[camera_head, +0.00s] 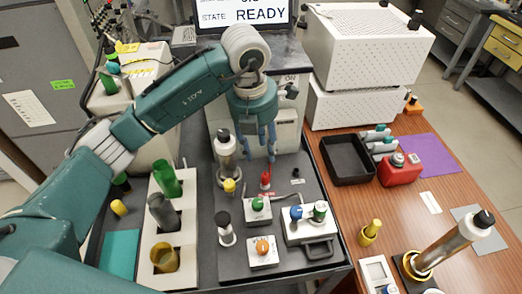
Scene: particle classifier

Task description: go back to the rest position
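My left arm reaches in from the left edge over the bench. My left gripper (260,154) points down over the dark work surface, with its two blue fingers apart and nothing seen between them. A red-topped knob (265,180) stands below the fingertips. A metal cylinder with a black cap (226,152) stands just left of the gripper. My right gripper is not in view.
A white rack (184,252) with green, grey and yellow cups is at left. Control boxes with green (258,212) and orange (263,252) knobs are below the gripper. A screen reading READY (243,16) is behind. A black tray (346,160) is at right.

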